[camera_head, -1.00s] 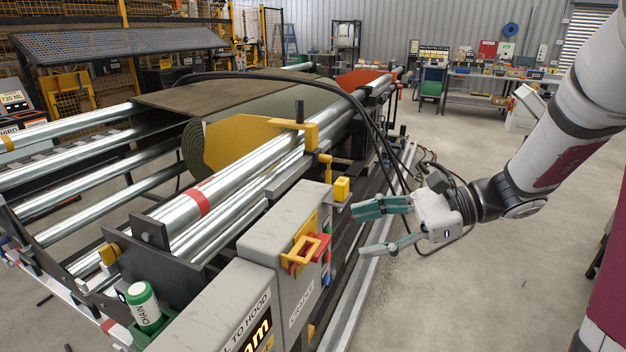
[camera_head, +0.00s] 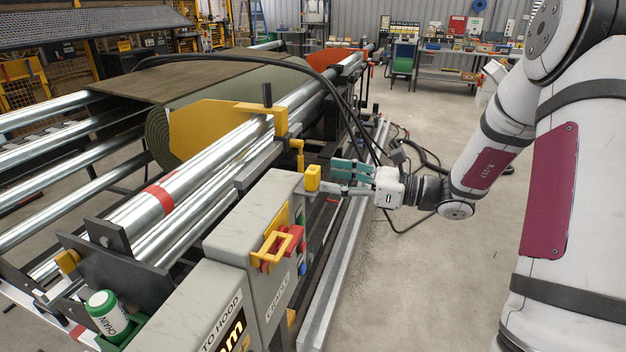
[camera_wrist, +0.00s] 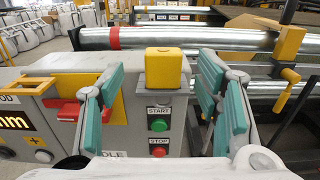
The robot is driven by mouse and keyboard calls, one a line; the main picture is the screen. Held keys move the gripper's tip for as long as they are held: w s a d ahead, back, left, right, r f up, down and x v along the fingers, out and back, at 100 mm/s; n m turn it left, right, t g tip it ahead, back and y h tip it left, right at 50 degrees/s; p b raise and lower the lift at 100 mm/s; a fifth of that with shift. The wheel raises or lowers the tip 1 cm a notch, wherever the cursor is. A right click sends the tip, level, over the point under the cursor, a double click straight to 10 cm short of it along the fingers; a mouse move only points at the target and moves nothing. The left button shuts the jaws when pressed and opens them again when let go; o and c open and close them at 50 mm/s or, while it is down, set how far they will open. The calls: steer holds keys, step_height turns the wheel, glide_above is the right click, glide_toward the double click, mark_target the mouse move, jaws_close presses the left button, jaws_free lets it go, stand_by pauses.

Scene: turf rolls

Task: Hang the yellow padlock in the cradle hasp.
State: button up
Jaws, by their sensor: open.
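The yellow padlock (camera_head: 312,178) shows as a yellow block at the far corner of the grey control box. In the wrist view the padlock (camera_wrist: 167,70) stands upright above the START button, between my fingers. In the wrist view my gripper (camera_wrist: 161,72) has a teal finger on each side, with gaps to the padlock. The cradle hasp (camera_head: 277,245), yellow with red parts, is on the box's side face above the CRADLE label.
The grey control box (camera_head: 275,205) has green START (camera_wrist: 160,125) and red STOP buttons below the padlock. Metal rollers (camera_head: 200,175) and a turf roll (camera_head: 165,135) lie behind it. A black cable (camera_head: 345,105) arches down near my gripper.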

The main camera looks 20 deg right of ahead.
mark_target(318, 174)
steer(key=shift+p+x, duration=0.3)
steer(key=shift+x, duration=2.55)
steer(key=shift+w+d, duration=0.1)
steer(key=shift+w, duration=0.05)
steer(key=c, duration=1.3)
